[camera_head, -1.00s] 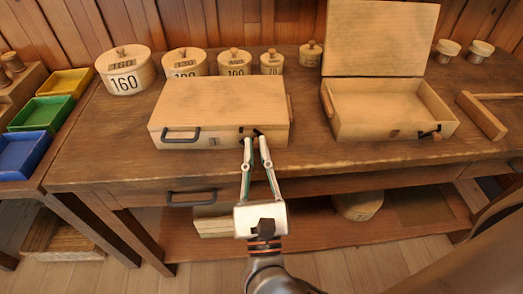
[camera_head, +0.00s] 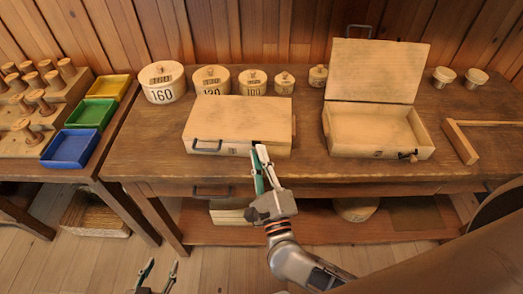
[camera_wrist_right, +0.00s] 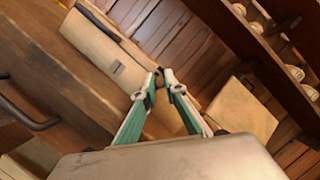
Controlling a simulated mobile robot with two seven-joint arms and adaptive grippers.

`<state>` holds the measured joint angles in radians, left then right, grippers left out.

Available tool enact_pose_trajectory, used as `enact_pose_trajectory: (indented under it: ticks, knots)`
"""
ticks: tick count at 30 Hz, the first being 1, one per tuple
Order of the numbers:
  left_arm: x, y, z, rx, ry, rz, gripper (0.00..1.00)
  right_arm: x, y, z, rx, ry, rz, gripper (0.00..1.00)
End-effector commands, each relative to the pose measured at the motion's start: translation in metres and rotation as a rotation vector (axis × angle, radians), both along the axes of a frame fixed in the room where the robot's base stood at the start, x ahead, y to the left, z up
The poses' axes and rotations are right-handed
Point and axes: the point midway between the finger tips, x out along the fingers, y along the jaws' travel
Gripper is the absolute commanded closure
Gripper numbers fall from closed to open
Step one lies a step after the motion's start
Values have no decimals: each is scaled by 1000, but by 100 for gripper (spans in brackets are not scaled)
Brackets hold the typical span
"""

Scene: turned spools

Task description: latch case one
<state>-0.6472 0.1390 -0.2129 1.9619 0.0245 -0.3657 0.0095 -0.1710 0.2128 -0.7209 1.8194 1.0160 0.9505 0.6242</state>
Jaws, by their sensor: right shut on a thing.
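A closed light-wood case (camera_head: 238,115) lies on the bench with its lid down and a dark handle at the left of its front. It also shows in the right wrist view (camera_wrist_right: 105,50). My right gripper (camera_head: 259,151) is at the right part of its front edge, shut on a small dark piece that looks like the case's latch; the fingertips (camera_wrist_right: 161,77) hide most of it. How far the latch is turned cannot be told. My left gripper (camera_head: 160,269) is low at the bottom left, fingers apart and empty, away from the bench.
An open wooden case (camera_head: 375,138) with a raised lid stands to the right, a dark latch on its front. Several numbered round boxes (camera_head: 164,84) stand behind. Blue (camera_head: 70,149), green and yellow trays and spools are on the left table. A wooden frame (camera_head: 461,143) lies far right.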

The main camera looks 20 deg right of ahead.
Motion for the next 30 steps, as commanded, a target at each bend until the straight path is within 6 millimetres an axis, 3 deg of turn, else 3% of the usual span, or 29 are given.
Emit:
enact_pose_trajectory:
  ticks: [5, 19, 20, 21, 30]
  knots:
    - [0, 0, 9, 2, -1, 0, 60, 0, 2, 2, -33, 11, 1, 100]
    - [0, 1, 9, 4, 1, -1, 60, 1, 2, 1, -41, 13, 2, 100]
    - [0, 1, 9, 4, 1, -1, 60, 1, 2, 1, -41, 13, 2, 81]
    - [0, 1, 9, 4, 1, -1, 60, 1, 2, 1, -41, 13, 2, 72]
    - [-1, 1, 8, 4, 3, -2, 60, 1, 2, 1, -40, 14, 1, 72]
